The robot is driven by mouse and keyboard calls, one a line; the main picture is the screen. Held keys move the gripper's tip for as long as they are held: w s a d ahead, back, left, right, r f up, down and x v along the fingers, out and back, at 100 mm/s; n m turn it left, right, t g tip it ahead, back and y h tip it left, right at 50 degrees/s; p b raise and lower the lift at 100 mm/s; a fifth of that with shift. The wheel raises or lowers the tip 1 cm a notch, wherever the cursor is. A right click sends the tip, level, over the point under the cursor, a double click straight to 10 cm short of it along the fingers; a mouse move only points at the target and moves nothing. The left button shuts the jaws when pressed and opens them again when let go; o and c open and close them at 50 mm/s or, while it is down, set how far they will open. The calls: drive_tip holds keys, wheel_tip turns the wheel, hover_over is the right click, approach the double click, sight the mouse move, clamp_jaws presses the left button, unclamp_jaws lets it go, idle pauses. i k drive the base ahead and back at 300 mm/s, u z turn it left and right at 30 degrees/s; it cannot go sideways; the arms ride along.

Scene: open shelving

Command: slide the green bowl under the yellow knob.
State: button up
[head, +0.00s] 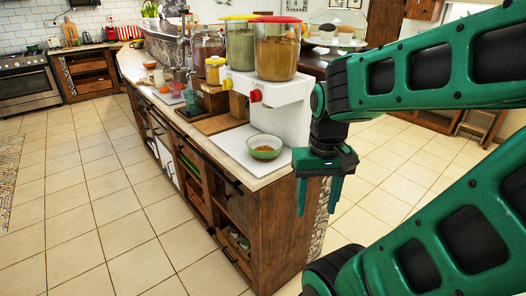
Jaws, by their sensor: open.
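The green bowl (258,155) has a green outside, a pale inside and brown contents. It stands upright on the dispenser's white base, near the counter's right end and roughly below the red knob (255,96). The yellow knob (227,84) is on the white dispenser's front, left of the red knob. My gripper (318,212) is open and empty, fingers pointing down. It is to the right of the bowl, apart from it, just past the counter's end in the picture.
The white dispenser (285,115) carries a green-filled container (240,48) and a brown-filled one (276,55). A wooden board (219,124) and jars stand left along the counter (229,142). Tiled floor (110,220) lies open at the left.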

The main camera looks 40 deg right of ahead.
sight(265, 147)
drive_tip(key=u, duration=2.15)
drive_tip(key=i, duration=0.85)
drive_tip(key=z, duration=2.25)
